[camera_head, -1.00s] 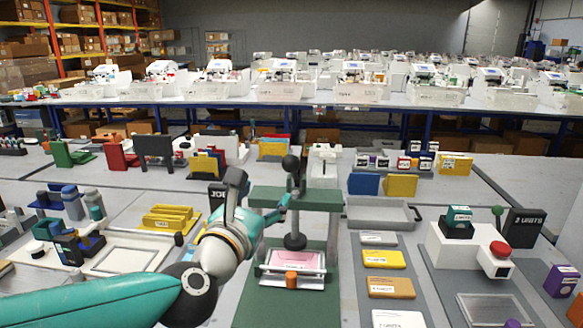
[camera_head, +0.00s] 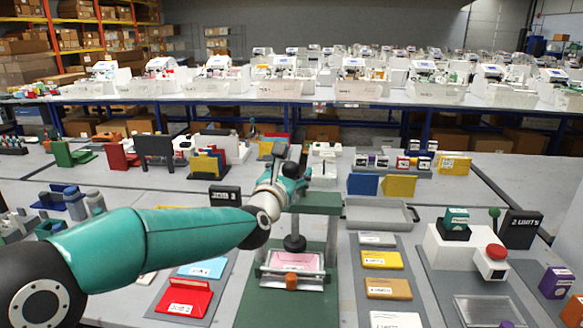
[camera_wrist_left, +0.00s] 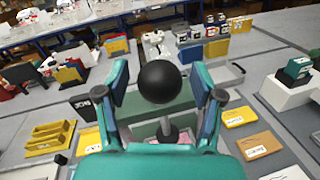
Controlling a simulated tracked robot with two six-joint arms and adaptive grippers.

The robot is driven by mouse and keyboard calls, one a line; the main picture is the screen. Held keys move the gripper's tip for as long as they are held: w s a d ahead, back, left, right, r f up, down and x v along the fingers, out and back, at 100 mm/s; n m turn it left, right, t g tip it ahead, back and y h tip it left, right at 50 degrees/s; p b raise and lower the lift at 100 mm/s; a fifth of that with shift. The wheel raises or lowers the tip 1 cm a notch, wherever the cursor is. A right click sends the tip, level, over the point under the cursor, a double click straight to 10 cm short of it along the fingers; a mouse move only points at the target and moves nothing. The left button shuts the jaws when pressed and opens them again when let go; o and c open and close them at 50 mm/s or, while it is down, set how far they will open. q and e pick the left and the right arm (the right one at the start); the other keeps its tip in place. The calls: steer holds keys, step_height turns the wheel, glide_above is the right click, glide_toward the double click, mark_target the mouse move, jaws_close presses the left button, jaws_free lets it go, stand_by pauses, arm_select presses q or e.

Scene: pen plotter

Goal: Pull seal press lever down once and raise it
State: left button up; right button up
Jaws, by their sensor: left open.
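The seal press has a green frame (camera_head: 316,203) and stands in the middle of the bench. A black plunger (camera_head: 294,242) hangs over a pink sheet (camera_head: 291,260) in its tray. The lever's black ball knob (camera_head: 290,168) is up above the frame, and it also shows large in the left wrist view (camera_wrist_left: 159,82). My left gripper (camera_head: 300,172) is open at knob height. In the left wrist view the knob appears between its two spread fingers (camera_wrist_left: 161,88), with a visible gap on each side. My right gripper is not in view.
An orange knob (camera_head: 291,282) sits at the press's front. Coloured blocks (camera_head: 383,259) lie in a column to its right, beside a machine with a red button (camera_head: 495,250). A red folder (camera_head: 183,298) and blue card (camera_head: 203,267) lie to the left.

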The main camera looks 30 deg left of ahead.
arm_select(q)
steer(key=shift+w, duration=0.1)
jaws_close()
stand_by(0.3)
